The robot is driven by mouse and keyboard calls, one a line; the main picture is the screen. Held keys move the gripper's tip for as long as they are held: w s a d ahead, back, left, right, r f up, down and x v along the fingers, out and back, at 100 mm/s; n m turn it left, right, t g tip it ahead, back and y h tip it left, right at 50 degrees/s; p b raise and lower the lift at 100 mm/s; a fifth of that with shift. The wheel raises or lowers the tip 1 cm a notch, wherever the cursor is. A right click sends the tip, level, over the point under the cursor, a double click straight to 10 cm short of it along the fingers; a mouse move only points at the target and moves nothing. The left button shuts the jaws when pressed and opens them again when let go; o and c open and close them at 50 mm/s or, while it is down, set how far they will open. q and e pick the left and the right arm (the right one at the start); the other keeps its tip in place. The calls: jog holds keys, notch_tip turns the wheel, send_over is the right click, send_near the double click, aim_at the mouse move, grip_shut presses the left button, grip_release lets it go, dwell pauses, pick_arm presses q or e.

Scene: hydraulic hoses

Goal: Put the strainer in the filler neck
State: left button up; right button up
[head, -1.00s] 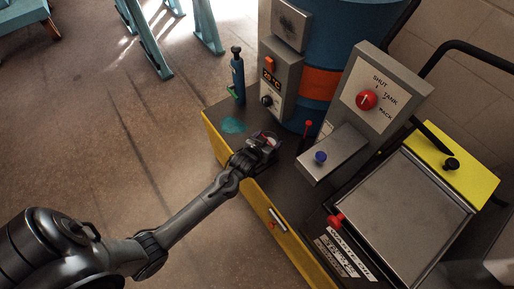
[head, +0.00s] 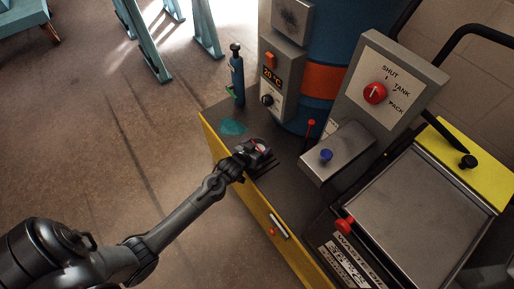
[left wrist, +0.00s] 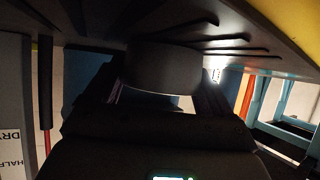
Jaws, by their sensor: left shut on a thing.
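My left gripper (head: 257,153) reaches in from the lower left and is low at the dark deck of the cart, by its yellow front edge. It is shut on a dark round piece, which shows between the fingers in the left wrist view (left wrist: 163,68). A small pinkish-red patch shows at the fingers in the head view. I cannot tell whether the piece is the strainer or part of the filler neck. No separate strainer or filler neck can be made out. My right gripper is not in view.
A blue drum (head: 335,55) with an orange band stands behind. A temperature box (head: 283,75) and a red-knob panel (head: 390,92) rise close to the gripper. A blue bottle-like tool (head: 237,75) and a teal patch (head: 233,127) are on the deck's left. A metal-topped box (head: 415,200) stands right.

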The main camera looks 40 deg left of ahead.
pick_arm(q)
jog(key=shift+f, duration=0.1)
jog(key=o, duration=0.9)
